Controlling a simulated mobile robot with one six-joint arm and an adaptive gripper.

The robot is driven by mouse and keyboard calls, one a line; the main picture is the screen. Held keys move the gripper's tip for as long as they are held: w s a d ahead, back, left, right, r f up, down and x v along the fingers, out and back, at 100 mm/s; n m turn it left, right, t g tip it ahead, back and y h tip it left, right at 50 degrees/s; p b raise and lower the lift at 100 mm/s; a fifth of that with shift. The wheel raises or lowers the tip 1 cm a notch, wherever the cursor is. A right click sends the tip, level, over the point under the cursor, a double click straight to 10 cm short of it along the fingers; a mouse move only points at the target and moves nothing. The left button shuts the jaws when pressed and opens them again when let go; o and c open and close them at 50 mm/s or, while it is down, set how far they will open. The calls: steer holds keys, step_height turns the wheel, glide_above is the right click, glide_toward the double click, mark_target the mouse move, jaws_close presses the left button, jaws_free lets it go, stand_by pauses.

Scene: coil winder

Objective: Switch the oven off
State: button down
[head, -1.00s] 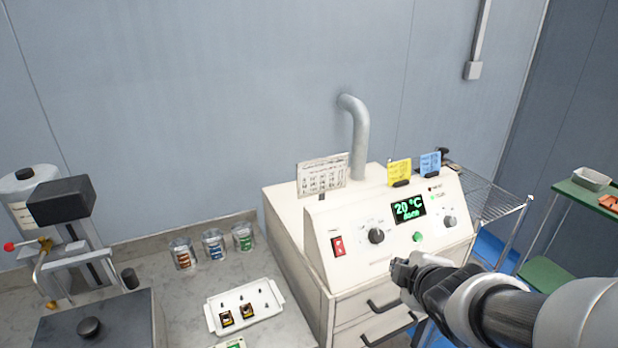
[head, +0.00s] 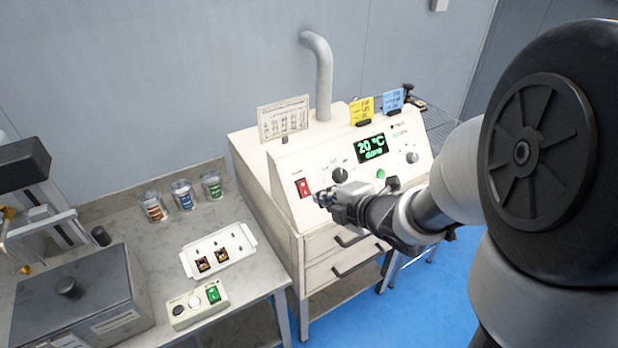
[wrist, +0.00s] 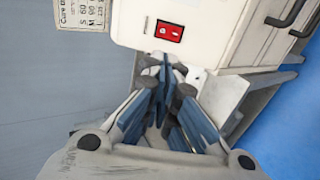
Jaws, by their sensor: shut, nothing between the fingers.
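The oven (head: 290,165) is a cream box with a sloped control panel, standing right of the bench. Its red rocker switch (head: 304,187) is at the panel's left end and also shows in the wrist view (wrist: 169,31). The green display (head: 371,148) reads 20 °C with a second line, "done". A black knob (head: 340,175) and a green button (head: 381,174) sit below it. My gripper (head: 322,198) is shut and empty, in front of the panel just right of the switch in the head view. In the wrist view its fingertips (wrist: 165,68) lie below the switch, apparently apart from it.
Drawers with dark handles (head: 352,239) are below the panel. Left on the bench are a white tray (head: 236,262) with small parts, several jars (head: 183,196) and a small control box (head: 198,305). A vent pipe (head: 323,80) rises behind the oven.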

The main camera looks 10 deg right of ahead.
steer(key=b, duration=0.3)
glide_toward(295, 185)
steer(key=x, duration=0.4)
steer(key=shift+f, duration=0.3)
steer(key=shift+w+a+f, duration=0.15)
steer(key=shift+w+f, duration=0.1)
steer(key=shift+w, duration=0.4)
steer(key=shift+w+a+f+b, duration=0.15)
steer(key=shift+w+b, duration=0.1)
steer(key=shift+b, duration=0.25)
steer(key=shift+w, duration=0.1)
steer(key=shift+r+p, duration=0.75)
steer(key=shift+r, duration=0.15)
